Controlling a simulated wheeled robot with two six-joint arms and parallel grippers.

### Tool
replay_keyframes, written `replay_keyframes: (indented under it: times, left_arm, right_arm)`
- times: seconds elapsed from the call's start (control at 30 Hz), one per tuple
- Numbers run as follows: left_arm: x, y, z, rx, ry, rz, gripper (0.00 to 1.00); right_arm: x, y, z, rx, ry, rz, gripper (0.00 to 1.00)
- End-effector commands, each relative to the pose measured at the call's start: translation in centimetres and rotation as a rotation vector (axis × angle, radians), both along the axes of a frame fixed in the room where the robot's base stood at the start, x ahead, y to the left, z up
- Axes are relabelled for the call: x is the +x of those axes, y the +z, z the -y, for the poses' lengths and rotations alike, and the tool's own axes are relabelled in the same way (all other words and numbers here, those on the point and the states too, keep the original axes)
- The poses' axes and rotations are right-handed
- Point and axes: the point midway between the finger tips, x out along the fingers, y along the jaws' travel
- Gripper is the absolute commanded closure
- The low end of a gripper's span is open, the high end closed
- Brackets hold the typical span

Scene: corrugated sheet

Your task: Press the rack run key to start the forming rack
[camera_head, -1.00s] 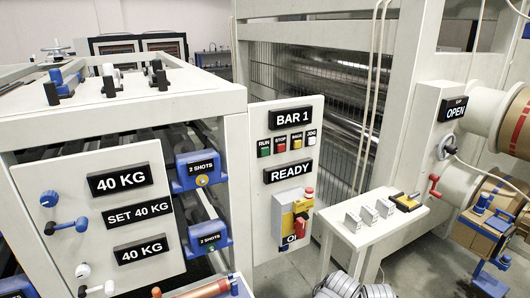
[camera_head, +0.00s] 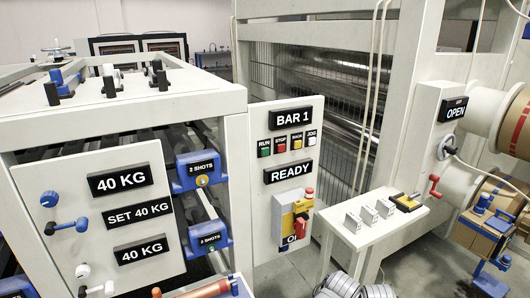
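The rack run key is a small green key (camera_head: 265,152) under a RUN label on the upright pale control panel (camera_head: 259,215) in the middle of the view. It is the leftmost key in a row with the red STOP key (camera_head: 281,149), the yellow BACK key (camera_head: 297,145) and the white JOG key (camera_head: 311,142). A display (camera_head: 292,118) above reads BAR 1. A display (camera_head: 288,171) below reads READY. Neither of my grippers shows in the head view. Nothing covers the run key.
A yellow switch box with a red handle (camera_head: 301,226) sits low on the panel. Left is a frame with 40 KG displays (camera_head: 119,180) and blue 2 SHOTS units (camera_head: 198,169). Right is a small white table (camera_head: 350,238) with several small blocks. The space before the keys looks clear.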

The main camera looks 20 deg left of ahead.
Motion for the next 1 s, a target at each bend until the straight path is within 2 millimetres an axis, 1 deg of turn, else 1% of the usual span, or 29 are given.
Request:
replay_keyframes:
  times: [0.23, 0.7, 0.8, 1.0]
  left_arm:
    - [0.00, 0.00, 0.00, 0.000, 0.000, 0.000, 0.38]
    - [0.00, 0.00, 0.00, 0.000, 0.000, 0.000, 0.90]
    - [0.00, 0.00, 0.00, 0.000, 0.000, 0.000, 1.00]
    - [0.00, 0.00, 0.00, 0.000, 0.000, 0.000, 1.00]
  right_arm:
    - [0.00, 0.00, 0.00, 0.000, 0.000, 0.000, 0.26]
    - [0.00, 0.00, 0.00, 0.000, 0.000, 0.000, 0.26]
    - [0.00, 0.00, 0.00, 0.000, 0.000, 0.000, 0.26]
    - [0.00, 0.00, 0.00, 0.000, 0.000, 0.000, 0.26]
